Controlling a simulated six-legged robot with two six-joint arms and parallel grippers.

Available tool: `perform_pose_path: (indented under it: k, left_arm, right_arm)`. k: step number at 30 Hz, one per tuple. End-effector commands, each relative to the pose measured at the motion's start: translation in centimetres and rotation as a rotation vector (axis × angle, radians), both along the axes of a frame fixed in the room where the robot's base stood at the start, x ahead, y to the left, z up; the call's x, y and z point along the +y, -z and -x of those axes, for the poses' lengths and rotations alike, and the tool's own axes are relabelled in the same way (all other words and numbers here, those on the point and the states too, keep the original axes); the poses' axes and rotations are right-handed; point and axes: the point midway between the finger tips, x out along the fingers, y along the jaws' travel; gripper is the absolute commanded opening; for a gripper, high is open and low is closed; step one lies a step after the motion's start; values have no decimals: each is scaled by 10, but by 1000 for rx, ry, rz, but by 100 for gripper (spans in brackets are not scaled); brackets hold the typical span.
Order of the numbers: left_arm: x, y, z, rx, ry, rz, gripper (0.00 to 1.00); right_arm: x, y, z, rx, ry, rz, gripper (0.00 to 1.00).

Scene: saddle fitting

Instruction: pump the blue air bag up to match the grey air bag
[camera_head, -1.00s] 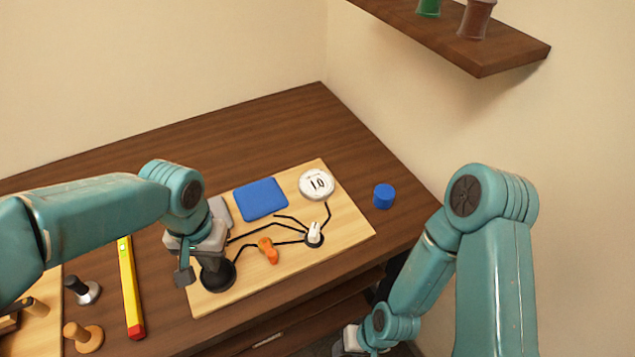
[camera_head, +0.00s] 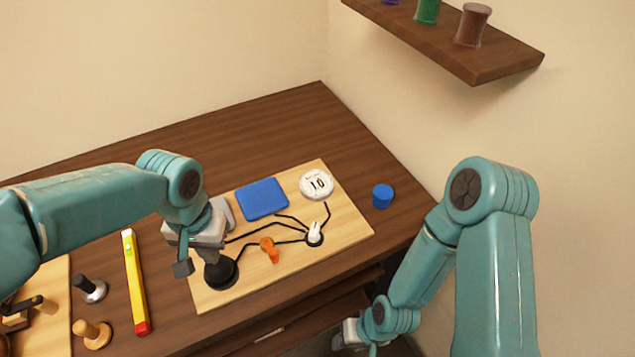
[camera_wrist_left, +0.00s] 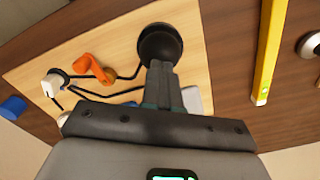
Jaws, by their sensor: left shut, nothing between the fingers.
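The blue air bag (camera_head: 262,198) lies flat on a light wooden board (camera_head: 345,237). The grey air bag (camera_head: 222,210) is beside it to the left, mostly hidden behind my left gripper. A round white gauge (camera_head: 316,184) reads 1.0. A black pump bulb (camera_head: 221,273) sits at the board's near left; it also shows in the left wrist view (camera_wrist_left: 160,45). Black hoses join an orange valve (camera_head: 269,249) and a white-handled selector (camera_head: 314,234). My left gripper (camera_wrist_left: 160,68) is shut and empty, its fingertips at the bulb's edge; contact is unclear. My right gripper (camera_head: 350,334) is low, beyond the table's front edge, its fingers unclear.
A yellow level (camera_head: 134,280) with a red end lies left of the board. A black-handled tool (camera_head: 91,289) and a wooden knob (camera_head: 92,333) stand further left. A blue cylinder (camera_head: 382,196) stands right of the board. A wall shelf (camera_head: 480,60) holds spools. The table's back is clear.

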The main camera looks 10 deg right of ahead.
Motion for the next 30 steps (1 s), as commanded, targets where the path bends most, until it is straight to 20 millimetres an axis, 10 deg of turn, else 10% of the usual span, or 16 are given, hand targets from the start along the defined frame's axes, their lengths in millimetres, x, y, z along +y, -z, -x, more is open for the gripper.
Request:
perform_pose_path:
  k: [16, 30]
  left_arm:
    - [0, -50, 0, -1, -1, 0, 0]
    - [0, -50, 0, 0, 0, 0, 0]
  right_arm:
    - [0, -40, 0, 0, 0, 0, 43]
    - [0, -39, 0, 0, 0, 0, 43]
